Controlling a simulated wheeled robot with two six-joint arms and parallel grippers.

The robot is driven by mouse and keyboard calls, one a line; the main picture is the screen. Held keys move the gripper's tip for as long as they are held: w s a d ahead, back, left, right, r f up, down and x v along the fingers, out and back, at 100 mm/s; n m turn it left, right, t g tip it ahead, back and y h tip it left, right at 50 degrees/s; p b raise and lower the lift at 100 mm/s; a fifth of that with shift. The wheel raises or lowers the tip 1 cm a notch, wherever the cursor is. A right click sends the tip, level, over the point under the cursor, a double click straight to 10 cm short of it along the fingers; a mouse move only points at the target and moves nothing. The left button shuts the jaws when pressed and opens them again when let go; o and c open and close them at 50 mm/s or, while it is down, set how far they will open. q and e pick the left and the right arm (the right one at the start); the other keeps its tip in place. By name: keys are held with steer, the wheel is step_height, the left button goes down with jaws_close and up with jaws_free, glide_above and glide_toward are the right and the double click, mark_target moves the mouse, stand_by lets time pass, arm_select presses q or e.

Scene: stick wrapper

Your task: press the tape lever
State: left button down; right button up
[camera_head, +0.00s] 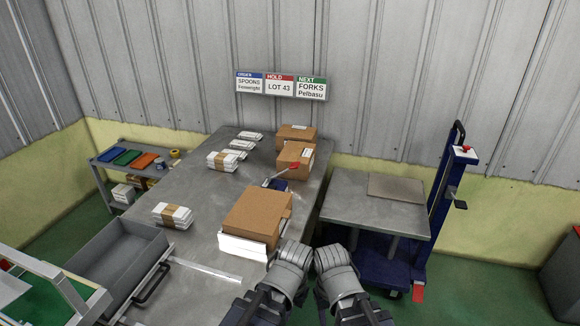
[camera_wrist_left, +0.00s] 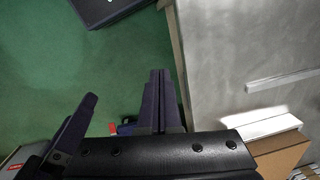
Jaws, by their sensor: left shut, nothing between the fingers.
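A tape dispenser with a dark blue base (camera_head: 279,185) stands on the grey workbench (camera_head: 205,262), behind a large brown carton (camera_head: 257,214). Its silver lever slants up to the right and ends in a red tip (camera_head: 294,166), beside a smaller brown box (camera_head: 301,153). Both my arms are at the bottom of the head view, near the bench's front right corner, well short of the lever. My left gripper (camera_wrist_left: 156,100) is shut and empty over the green floor beside the bench edge in the left wrist view. My right gripper's fingers cannot be made out.
White packets (camera_head: 222,161) lie along the bench's left side. A grey tray (camera_head: 118,262) is at front left. A blue cart (camera_head: 376,262) stands beside a grey side table (camera_head: 352,198). The large carton lies between my arms and the dispenser.

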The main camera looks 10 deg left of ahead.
arm_select(q)
steer(key=w+d+r+n+t+h+p, duration=0.15)
steer(key=w+r+p, duration=0.3)
steer(key=w, duration=0.85)
steer(key=w+r+m+t+h+p, duration=0.15)
steer(key=w+r+h+p, duration=0.35)
steer(key=w, duration=0.9)
steer(key=w+a+r+n+t+p, duration=0.1)
steer(key=w+a+r+t, duration=0.1)
steer(key=w, duration=0.5)
steer(key=w+a+r+n+t+p, duration=0.1)
steer(key=w+a+r+p, duration=0.1)
steer(key=w+a+r, duration=0.3)
steer(key=w+a+r+n+t+p, duration=0.1)
steer(key=w+r, duration=0.4)
steer(key=w, duration=0.5)
steer(key=a+t, duration=0.1)
steer(key=a, duration=0.1)
steer(key=shift+a+t+p, duration=0.3)
steer(key=shift+a+p, duration=0.05)
steer(key=shift+y, duration=0.25)
